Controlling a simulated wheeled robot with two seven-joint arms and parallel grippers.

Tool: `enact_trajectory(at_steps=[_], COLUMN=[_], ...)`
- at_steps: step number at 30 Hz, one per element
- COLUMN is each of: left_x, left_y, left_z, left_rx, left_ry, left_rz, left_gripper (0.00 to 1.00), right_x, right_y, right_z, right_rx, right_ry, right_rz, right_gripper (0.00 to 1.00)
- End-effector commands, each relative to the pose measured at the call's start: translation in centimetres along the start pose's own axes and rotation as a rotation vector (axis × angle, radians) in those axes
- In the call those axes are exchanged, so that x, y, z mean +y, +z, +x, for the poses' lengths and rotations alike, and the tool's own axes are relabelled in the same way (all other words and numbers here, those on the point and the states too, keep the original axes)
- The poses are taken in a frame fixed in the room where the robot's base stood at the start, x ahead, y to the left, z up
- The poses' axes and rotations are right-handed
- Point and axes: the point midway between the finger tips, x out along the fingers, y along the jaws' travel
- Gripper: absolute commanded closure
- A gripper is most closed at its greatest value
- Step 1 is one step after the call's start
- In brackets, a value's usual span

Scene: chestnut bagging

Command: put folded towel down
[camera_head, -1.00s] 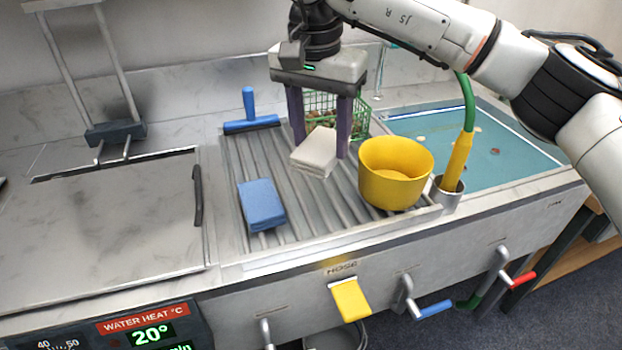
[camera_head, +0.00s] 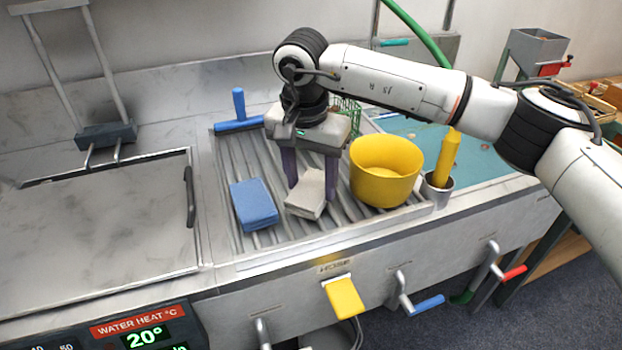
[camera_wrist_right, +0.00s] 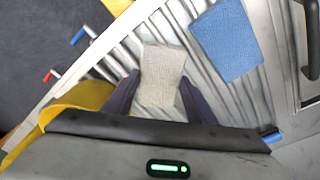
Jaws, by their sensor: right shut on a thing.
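My right gripper (camera_head: 311,185) points down over the ribbed drainboard and is shut on a folded whitish towel (camera_head: 304,199). The towel is between the two purple-grey fingers. It also shows in the right wrist view (camera_wrist_right: 161,75), with a finger at each side. It is low over the ribs, close to the front of the drainboard; I cannot tell whether it touches them. A folded blue cloth (camera_head: 254,204) lies just to its left, apart from it, and shows in the right wrist view (camera_wrist_right: 227,40). My left gripper is not in view.
A yellow bucket (camera_head: 385,172) stands on the drainboard (camera_head: 282,236) right of the gripper. A blue squeegee (camera_head: 238,115) lies at the back, and a green basket (camera_head: 346,112) is partly hidden behind the gripper. A metal cup (camera_head: 437,190) with a yellow nozzle stands at the right.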

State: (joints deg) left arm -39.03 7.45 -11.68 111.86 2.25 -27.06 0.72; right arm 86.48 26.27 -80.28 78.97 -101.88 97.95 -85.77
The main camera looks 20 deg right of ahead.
Motion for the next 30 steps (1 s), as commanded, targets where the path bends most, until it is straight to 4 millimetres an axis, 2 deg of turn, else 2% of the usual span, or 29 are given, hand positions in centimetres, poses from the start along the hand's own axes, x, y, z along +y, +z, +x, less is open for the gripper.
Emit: enact_trajectory(at_steps=[2, 3, 6, 14, 19, 23, 30], left_x=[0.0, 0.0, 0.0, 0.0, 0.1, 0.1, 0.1], left_y=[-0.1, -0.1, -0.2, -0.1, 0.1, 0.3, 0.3], left_z=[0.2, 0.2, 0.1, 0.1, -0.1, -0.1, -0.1], left_rx=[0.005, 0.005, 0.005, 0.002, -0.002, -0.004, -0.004], left_ry=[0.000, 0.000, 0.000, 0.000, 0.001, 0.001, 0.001], left_rz=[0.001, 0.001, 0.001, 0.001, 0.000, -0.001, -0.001], left_gripper=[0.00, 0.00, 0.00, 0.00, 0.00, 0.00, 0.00], right_x=[0.0, 0.0, 0.0, 0.0, -0.1, -0.1, -0.1], right_y=[0.0, 0.0, 0.0, 0.0, -0.1, -0.1, -0.1], right_z=[0.3, 0.3, 0.2, 0.2, -0.9, -3.2, -8.4], right_rx=[0.000, 0.000, 0.000, 0.000, 0.001, 0.002, 0.002], right_ry=[0.000, 0.000, 0.000, 0.000, -0.003, -0.005, -0.003], right_rz=[0.000, 0.000, 0.000, 0.000, 0.000, -0.001, 0.000], right_gripper=[0.75, 0.47, 0.31, 0.30, 0.30, 0.30, 0.30])
